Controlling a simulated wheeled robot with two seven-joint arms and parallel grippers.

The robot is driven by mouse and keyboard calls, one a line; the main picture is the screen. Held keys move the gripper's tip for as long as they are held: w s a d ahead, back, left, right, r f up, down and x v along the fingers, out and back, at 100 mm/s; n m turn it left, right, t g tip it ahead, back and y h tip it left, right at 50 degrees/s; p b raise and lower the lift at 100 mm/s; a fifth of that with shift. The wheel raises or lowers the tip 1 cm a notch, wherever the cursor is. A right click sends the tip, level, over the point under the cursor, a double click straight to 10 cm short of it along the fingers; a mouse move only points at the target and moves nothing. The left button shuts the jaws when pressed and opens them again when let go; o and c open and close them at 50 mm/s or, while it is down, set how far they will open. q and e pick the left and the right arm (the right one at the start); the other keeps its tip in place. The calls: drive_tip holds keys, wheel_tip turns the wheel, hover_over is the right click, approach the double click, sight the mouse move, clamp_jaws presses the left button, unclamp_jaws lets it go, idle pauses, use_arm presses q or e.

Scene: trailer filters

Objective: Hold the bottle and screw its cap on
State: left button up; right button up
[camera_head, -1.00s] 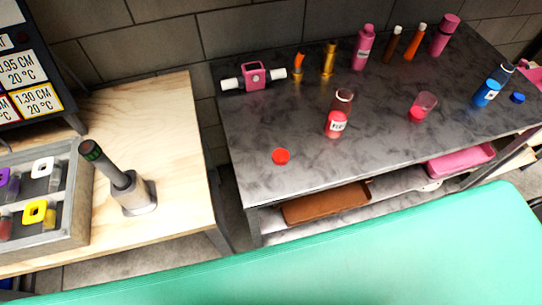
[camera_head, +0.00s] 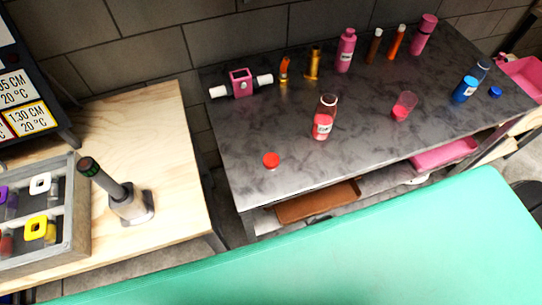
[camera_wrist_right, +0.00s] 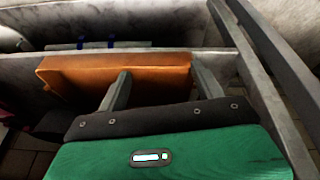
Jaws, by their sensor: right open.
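A clear bottle with red contents and a white label (camera_head: 322,119) stands upright and uncapped on the dark marbled table (camera_head: 270,125). A red cap (camera_head: 271,160) lies near the table's front edge, to the left of that bottle. A blue bottle (camera_head: 465,88) stands at the table's right, with a blue cap (camera_head: 495,92) lying beside it. My right gripper (camera_wrist_right: 165,88) is open and empty in the right wrist view, in front of a brown tray (camera_wrist_right: 150,67). My left gripper is not in view.
A red-bottomed cup (camera_head: 403,107) stands right of the red bottle. Several bottles, including a pink one (camera_head: 345,52), line the back. A pink clamp-like block (camera_head: 241,83) sits at the back left. A wooden table (camera_head: 170,140) stands at left. The marbled table's front middle is clear.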

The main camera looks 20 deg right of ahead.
drive_tip(key=w+r+t+p, duration=0.2)
drive_tip(key=w+r, duration=0.1)
drive_tip(key=r, duration=1.9)
drive_tip(key=w+a+r+n+t+y, duration=0.1)
drive_tip(key=w+a+r+t, duration=0.3)
drive_tip(key=w+r, duration=0.45)
drive_tip(key=w+a+r+t+y, duration=0.1)
drive_tip(key=w+a+r+t, duration=0.2)
drive_tip(key=w+r+t, duration=0.55)
drive_tip(key=w+a+r+n+y, duration=0.4)
drive_tip(key=a+r+n+y, duration=0.3)
drive_tip(key=a+r+y, duration=0.25)
drive_tip(key=s+a+r+n+g+y, duration=0.35)
drive_tip(key=a+n+g+y, duration=0.5)
drive_tip(key=n+g, duration=0.3)
drive_tip(key=s+d+f+n+g+h, duration=0.2)
drive_tip(key=s+f+n+g+h, duration=0.1)
drive_tip(key=f+n+g+h, duration=0.65)
drive_tip(key=w+d+f+m+h, duration=0.2)
drive_tip(key=d+f+h, duration=0.1)
drive_tip(key=d, duration=0.5)
drive_tip(key=w+d+f+m+h, duration=0.1)
drive_tip(key=w+d+f+h, duration=0.1)
drive_tip(key=d+h, duration=0.3)
drive_tip(key=d+f, duration=0.1)
drive_tip(key=d, duration=0.2)
drive_tip(key=shift+w+d+m+t, duration=0.25)
drive_tip(key=shift+d+m+t, duration=0.1)
drive_tip(key=shift+d+m, duration=0.05)
